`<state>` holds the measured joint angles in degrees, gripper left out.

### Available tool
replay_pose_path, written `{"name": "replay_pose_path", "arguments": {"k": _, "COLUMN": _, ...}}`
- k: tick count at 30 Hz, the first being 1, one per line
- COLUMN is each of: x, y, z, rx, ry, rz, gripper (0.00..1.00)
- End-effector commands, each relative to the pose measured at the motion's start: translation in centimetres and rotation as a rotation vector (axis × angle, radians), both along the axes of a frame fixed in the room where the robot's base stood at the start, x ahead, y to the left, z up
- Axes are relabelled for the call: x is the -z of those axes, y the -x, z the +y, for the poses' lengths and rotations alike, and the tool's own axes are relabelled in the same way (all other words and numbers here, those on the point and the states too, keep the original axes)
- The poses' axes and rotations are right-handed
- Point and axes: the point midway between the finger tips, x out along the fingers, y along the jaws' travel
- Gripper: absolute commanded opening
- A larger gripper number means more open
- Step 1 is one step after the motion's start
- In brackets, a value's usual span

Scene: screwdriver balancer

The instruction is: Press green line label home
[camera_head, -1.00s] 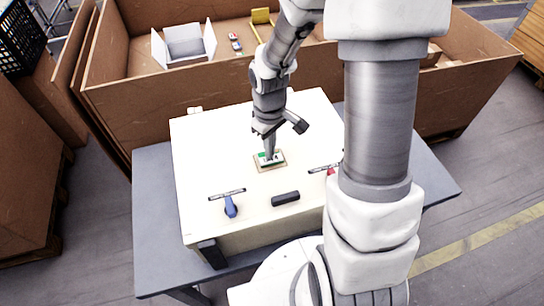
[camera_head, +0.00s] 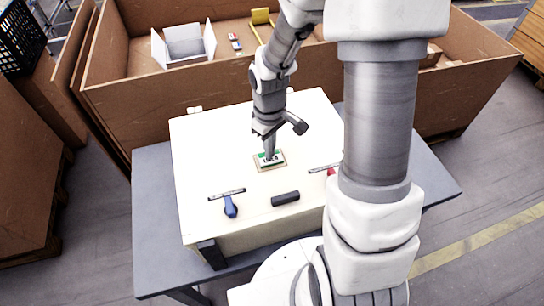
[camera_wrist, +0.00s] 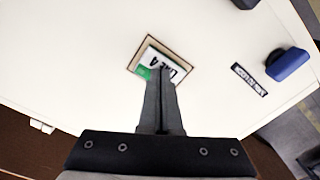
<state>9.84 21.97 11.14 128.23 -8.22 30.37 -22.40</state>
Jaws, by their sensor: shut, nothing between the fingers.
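The green line label (camera_head: 277,160) is a small white and green plate with dark lettering that reads "LINE 4" in part. It lies in a tan-bordered frame on the white panel. In the wrist view the label (camera_wrist: 174,67) shows just past my fingertips, with its green end at the left. My gripper (camera_head: 269,154) points down at the label, and its fingers are together with nothing between them. In the wrist view my gripper (camera_wrist: 160,72) covers part of the label. The fingertips are at or very close to its face; I cannot tell if they touch.
A blue handle (camera_head: 231,208), a black bar-shaped handle (camera_head: 285,198) and a partly hidden red handle (camera_head: 331,172) are on the panel's near side. A large brown crate (camera_head: 130,105) stands behind the grey table (camera_head: 155,240).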

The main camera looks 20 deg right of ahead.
Motion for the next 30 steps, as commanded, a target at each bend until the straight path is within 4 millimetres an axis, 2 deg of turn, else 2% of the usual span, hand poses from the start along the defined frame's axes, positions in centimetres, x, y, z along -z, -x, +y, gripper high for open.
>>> {"name": "replay_pose_path", "arguments": {"k": 5, "x": -0.8, "y": 0.0, "z": 0.0, "rx": 0.000, "ry": 0.000, "rz": 0.000, "gripper": 0.00}}
{"name": "replay_pose_path", "arguments": {"k": 21, "x": -5.0, "y": 0.0, "z": 0.0, "rx": 0.000, "ry": 0.000, "rz": -0.001, "gripper": 0.00}}
{"name": "replay_pose_path", "arguments": {"k": 30, "x": -5.0, "y": 0.0, "z": 0.0, "rx": 0.000, "ry": 0.000, "rz": 0.000, "gripper": 0.00}}
